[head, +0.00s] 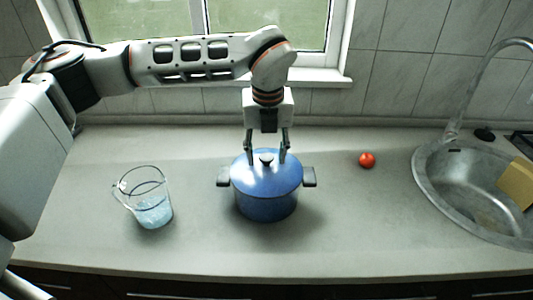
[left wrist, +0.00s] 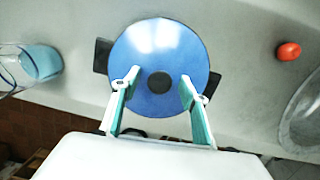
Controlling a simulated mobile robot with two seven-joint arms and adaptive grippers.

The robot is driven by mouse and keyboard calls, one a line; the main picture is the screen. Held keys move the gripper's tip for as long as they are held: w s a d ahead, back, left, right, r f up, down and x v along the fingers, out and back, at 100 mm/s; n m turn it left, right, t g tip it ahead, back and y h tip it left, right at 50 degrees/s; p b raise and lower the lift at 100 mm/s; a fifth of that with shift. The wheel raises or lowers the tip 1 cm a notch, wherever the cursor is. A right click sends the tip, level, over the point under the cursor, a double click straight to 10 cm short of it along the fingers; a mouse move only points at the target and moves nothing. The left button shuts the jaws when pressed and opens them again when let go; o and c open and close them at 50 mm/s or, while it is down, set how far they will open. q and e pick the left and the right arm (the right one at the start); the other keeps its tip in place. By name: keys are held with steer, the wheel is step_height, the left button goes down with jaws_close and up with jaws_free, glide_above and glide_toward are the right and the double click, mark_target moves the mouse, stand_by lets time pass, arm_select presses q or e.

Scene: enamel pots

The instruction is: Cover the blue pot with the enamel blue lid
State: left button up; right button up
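The blue pot (head: 268,206) stands on the counter with its two dark side handles out to left and right. The enamel blue lid (head: 250,172) lies over the pot's top and looks level, with a dark round knob in its middle. In the left wrist view the lid (left wrist: 158,45) hides the pot's opening. My left gripper (head: 267,159) points down from above, its open fingers on either side of the knob and apart from it. It also shows in the left wrist view (left wrist: 158,88). My right gripper is not in view.
A glass jug (head: 153,212) with pale blue liquid stands left of the pot. A red tomato (head: 367,160) lies to the right.

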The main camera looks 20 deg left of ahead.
arm_select(q)
step_height(320, 180, up, 12)
steer(key=s, duration=0.1)
steer(key=shift+s+d, duration=0.35)
steer(key=shift+s+f, duration=0.1)
steer(key=shift+f, duration=0.05)
stand_by(0.5)
